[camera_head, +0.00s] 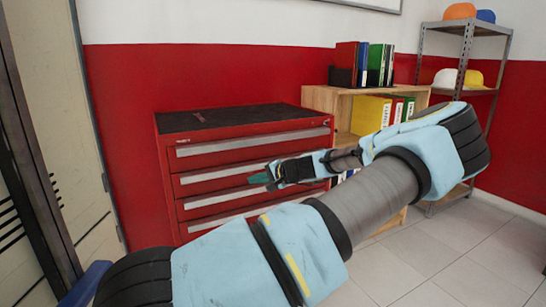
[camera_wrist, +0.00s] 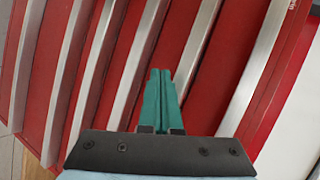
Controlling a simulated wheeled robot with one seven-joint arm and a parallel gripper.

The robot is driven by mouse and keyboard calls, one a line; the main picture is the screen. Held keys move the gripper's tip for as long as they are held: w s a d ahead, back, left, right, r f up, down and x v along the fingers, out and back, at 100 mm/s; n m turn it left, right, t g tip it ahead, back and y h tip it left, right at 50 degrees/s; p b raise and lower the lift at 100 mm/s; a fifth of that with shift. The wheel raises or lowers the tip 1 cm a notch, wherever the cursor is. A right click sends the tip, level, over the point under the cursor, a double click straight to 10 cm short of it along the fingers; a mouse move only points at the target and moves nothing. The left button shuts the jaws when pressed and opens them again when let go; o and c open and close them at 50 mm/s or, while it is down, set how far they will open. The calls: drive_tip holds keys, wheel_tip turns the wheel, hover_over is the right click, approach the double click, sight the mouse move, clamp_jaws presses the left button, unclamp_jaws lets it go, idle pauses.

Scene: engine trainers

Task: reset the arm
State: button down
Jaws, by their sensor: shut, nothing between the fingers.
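My arm stretches across the head view from the lower left to the right and folds back to the left. My gripper (camera_head: 260,179) is in front of the red tool chest's drawers in that view. In the wrist view my gripper (camera_wrist: 160,73) shows two green fingers pressed together, with nothing between them. The red tool chest (camera_head: 187,160) has several drawers with silver handle strips, and its drawer fronts (camera_wrist: 188,33) fill much of the wrist view. The drawers I can see look closed. My arm hides the chest's lower right part.
A wooden shelf (camera_head: 318,93) with binders stands right of the chest, partly behind my arm. A metal rack (camera_head: 466,45) with hard hats stands at the far right. A pale door or panel (camera_head: 62,110) is at the left. Tiled floor (camera_head: 465,262) is clear at the lower right.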

drive_tip(key=s+a+f+n+g+h+p, duration=0.35)
drive_tip(key=s+a+g, duration=0.35)
drive_tip(key=s, duration=0.6)
drive_tip(key=s+d+r+n+h+p, duration=0.1)
drive_tip(key=s+d+r+h+p, duration=0.1)
drive_tip(key=s+r, duration=0.6)
drive_tip(key=s+d+r+n+h+p, duration=0.1)
drive_tip(key=s+d+r+h+p, duration=0.1)
drive_tip(key=s+r+h, duration=0.3)
drive_tip(key=shift+s+d+r+p, duration=0.4)
drive_tip(key=shift+s+r+p, duration=0.15)
drive_tip(key=shift+s+r, duration=1.05)
drive_tip(key=c, duration=1.6)
unclamp_jaws()
drive_tip(key=shift+s+f, duration=0.1)
drive_tip(key=shift+f, duration=0.1)
